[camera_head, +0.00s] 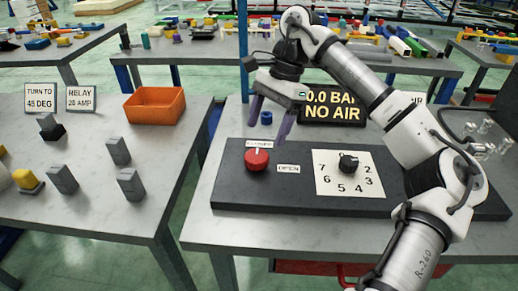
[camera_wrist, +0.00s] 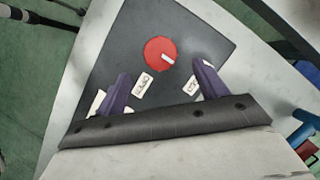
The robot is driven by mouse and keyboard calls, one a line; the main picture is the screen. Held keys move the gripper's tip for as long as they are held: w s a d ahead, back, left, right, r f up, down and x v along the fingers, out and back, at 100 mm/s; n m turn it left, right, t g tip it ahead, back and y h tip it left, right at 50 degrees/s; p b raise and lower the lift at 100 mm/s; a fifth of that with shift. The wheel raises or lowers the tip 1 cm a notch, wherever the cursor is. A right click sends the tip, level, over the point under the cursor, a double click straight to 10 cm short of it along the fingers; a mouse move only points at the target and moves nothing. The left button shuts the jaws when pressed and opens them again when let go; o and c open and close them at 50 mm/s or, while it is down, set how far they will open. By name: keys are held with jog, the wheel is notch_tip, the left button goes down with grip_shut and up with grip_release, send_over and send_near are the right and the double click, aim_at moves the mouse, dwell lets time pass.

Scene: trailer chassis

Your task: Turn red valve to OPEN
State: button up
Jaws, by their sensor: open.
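The red valve (camera_head: 257,161) is a round knob on the left part of a dark panel (camera_head: 232,190). Its white mark points to the far side, toward the CLOSED label (camera_head: 259,144). The OPEN label (camera_head: 289,169) lies to its right. My gripper (camera_head: 267,130) is open and empty, above and behind the valve, with its purple fingers pointing down. In the wrist view the red valve (camera_wrist: 157,52) shows just beyond the two spread fingertips, which appear apart from it. The OPEN label (camera_wrist: 142,86) shows there beside the left finger.
A black knob (camera_head: 348,162) sits on a white numbered dial right of the valve. A display (camera_head: 334,107) reading NO AIR stands behind the panel. The left table holds an orange bin (camera_head: 154,106) and several grey blocks. My arm spans the panel's right side.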

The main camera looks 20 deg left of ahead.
aim_at(258, 156)
jog(key=x, duration=0.6)
jog(key=shift+s+a+f+p, duration=0.1)
jog(key=shift+s+f+p, duration=0.1)
jog(key=shift+f+p, duration=0.15)
jog(key=c, duration=1)
